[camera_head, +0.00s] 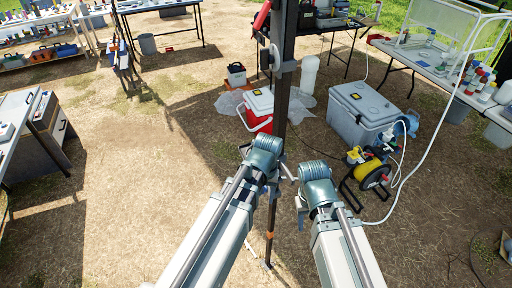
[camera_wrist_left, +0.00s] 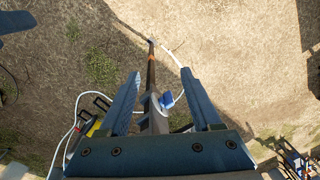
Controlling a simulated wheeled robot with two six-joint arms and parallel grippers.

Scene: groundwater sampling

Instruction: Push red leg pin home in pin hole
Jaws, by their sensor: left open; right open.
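In the left wrist view the leg (camera_wrist_left: 151,68) passes between the two blue fingers of my left gripper (camera_wrist_left: 160,75). A grey collar and a small blue part (camera_wrist_left: 167,100) sit between the fingers. My left gripper (camera_head: 280,180) is open beside the leg. My right gripper (camera_head: 299,202) is open, just right of the leg. I cannot make out the red leg pin or its hole; the grippers may hide them.
A red and white cooler (camera_head: 258,112) and a large grey cooler (camera_head: 361,110) stand behind the leg. A yellow and black reel (camera_head: 372,172) with a white hose is to the right. Tables with equipment surround the area.

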